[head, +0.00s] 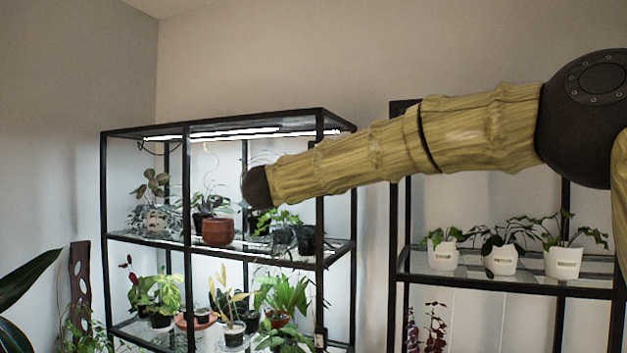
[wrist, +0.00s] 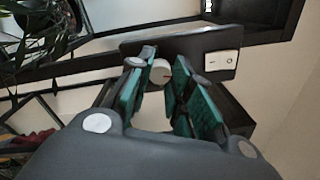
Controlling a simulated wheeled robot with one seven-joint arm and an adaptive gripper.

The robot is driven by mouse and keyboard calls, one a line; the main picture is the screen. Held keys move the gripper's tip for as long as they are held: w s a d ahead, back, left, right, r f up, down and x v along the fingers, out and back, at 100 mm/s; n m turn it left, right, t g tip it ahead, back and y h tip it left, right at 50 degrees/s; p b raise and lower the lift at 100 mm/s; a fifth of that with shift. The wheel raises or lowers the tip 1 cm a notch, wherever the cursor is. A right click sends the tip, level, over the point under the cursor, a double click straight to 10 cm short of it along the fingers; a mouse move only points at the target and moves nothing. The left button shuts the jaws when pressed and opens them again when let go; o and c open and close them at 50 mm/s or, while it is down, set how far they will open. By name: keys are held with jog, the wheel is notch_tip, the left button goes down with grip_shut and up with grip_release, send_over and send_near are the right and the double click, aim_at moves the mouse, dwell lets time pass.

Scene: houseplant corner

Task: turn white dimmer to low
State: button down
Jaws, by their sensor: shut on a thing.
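The white dimmer knob (wrist: 160,72) shows in the wrist view on a dark panel (wrist: 190,43), with a small dark pointer line on its face. My gripper (wrist: 163,80) has its green-padded fingers on both sides of the knob and is shut on it. The fingers partly cover the knob's sides, and no low or high marks can be read. In the head view my arm reaches left in front of the shelves, and the gripper and the knob cannot be made out there.
A white rocker switch (wrist: 222,60) sits on the same panel, right of the knob. A black-framed plant shelf (head: 228,247) with lit strips stands at left in the head view. A second shelf (head: 505,287) holds several white pots. Leaves hang at the wrist view's upper left.

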jog(key=shift+s+f+n+y+p, duration=0.1)
jog(key=shift+n+y+p, duration=0.2)
jog(key=shift+n+p, duration=4.5)
jog(key=shift+f+n+y+p, duration=0.1)
jog(key=shift+n+y+p, duration=0.2)
jog(key=shift+n+p, duration=4.45)
jog(key=n+b, duration=0.2)
jog(key=shift+n, duration=0.35)
jog(key=c, duration=1.6)
grip_release()
jog(key=o, duration=0.3)
jog(key=shift+o, duration=0.2)
jog(key=shift+d, duration=0.1)
jog(key=shift+r, duration=0.1)
